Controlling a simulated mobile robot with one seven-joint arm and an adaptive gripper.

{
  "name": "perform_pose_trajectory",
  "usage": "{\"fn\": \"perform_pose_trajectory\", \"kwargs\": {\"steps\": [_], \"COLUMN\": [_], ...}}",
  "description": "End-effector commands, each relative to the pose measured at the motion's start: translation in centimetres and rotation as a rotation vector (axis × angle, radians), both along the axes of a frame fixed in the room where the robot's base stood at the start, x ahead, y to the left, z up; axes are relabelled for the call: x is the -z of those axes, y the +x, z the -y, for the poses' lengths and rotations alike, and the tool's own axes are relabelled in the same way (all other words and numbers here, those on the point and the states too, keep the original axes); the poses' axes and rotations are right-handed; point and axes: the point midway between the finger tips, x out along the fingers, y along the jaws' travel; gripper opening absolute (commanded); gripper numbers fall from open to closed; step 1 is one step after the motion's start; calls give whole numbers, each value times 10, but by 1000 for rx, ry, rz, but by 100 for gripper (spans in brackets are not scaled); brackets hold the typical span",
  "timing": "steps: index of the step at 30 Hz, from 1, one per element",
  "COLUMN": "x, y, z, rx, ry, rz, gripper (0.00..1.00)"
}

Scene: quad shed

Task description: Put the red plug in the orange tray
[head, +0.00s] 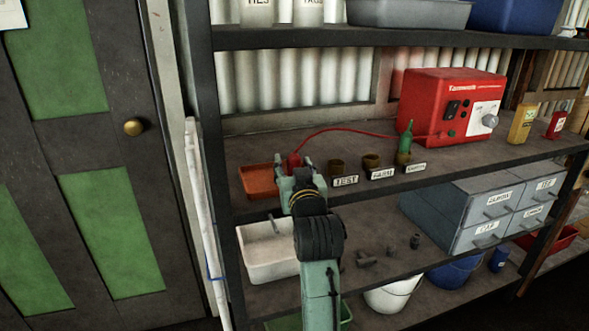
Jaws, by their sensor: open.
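The red plug (293,160) stands out just behind my gripper on the middle shelf, with a red cable running from it to the red box. The orange tray (259,181) lies at the left end of that shelf, just left of my gripper. My gripper (293,166) is open, with one fingertip on each side of the plug in this view. Whether the fingers touch the plug cannot be told. The plug's lower part is hidden behind my gripper.
Small brown cups (371,162) with labels stand right of my gripper; a green plug (405,141) is at the rightmost one. The red box (450,105) stands behind them. A shelf (290,38) runs above. A white bin (262,253) and grey drawers (480,210) sit below.

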Motion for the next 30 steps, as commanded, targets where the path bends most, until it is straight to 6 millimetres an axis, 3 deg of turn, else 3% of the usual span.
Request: {"fn": "perform_pose_trajectory", "kwargs": {"steps": [5,16,30], "x": [-3,-1,1], "y": [-10,-94,-107], "z": [2,15,18], "rx": [1,2,-3], "ry": [0,0,0], "rz": [1,4,6], "gripper": [45,45,45]}}
